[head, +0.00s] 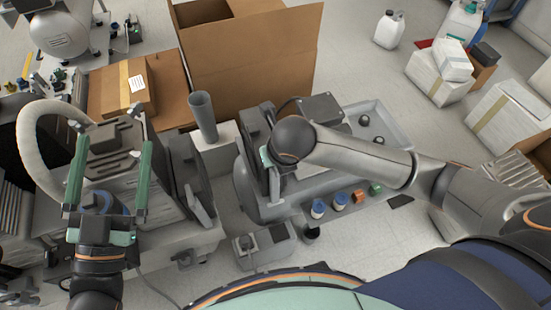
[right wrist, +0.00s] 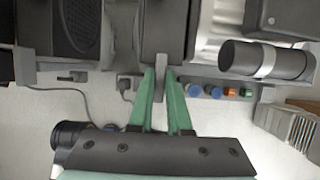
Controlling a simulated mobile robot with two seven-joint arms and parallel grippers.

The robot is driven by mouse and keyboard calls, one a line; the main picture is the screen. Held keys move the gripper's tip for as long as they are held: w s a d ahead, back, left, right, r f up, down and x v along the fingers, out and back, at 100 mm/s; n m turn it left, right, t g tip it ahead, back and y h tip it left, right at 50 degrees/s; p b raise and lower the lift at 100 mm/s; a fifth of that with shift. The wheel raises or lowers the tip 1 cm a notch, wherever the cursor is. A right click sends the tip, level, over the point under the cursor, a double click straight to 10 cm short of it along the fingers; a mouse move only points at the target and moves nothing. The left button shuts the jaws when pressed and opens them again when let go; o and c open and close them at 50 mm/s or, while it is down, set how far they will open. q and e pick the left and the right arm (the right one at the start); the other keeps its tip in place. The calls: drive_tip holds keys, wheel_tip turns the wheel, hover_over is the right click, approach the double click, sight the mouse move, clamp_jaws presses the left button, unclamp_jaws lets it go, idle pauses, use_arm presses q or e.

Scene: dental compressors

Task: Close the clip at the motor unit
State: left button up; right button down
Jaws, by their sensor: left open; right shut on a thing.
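The motor unit (head: 255,150) is a grey machine near the middle of the head view, partly hidden by my right arm. In the right wrist view the dark grey block of the unit (right wrist: 165,28) is straight ahead. My right gripper (right wrist: 163,78) has its green fingers shut on a narrow grey upright piece (right wrist: 159,90), which looks like the clip. Whether the clip is latched cannot be told. In the head view the right fingers (head: 269,165) are mostly hidden by the wrist. My left gripper (head: 113,143) is open, over the grey machine (head: 118,165) on the left.
Blue, orange and green caps (head: 338,201) lie along the front of a grey tray (head: 385,115). A grey cylinder (head: 203,117) stands left of the motor unit. A large open carton (head: 250,60) is behind. A small grey box (head: 264,247) sits in front.

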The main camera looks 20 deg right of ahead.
use_arm(q)
drive_tip(key=shift+f, duration=0.1)
idle(0.3)
use_arm(e)
drive_tip(key=c, duration=0.9)
unclamp_jaws()
drive_tip(key=shift+o, duration=0.2)
drive_tip(key=shift+s+r, duration=0.15)
drive_tip(key=shift+r, duration=0.25)
use_arm(q)
wheel_tip(320, 180, down, 19)
drive_tip(key=s+n+g+y+p, duration=0.1)
drive_tip(key=n+g+y+p, duration=0.2)
drive_tip(key=g, duration=0.4)
drive_tip(key=shift+s+a+n+g+y, duration=0.35)
drive_tip(key=shift+a+n+g+y, duration=0.1)
drive_tip(key=shift+y, duration=0.15)
use_arm(e)
drive_tip(key=v, duration=1.1)
drive_tip(key=shift+r, duration=0.35)
drive_tip(key=shift+s, duration=0.15)
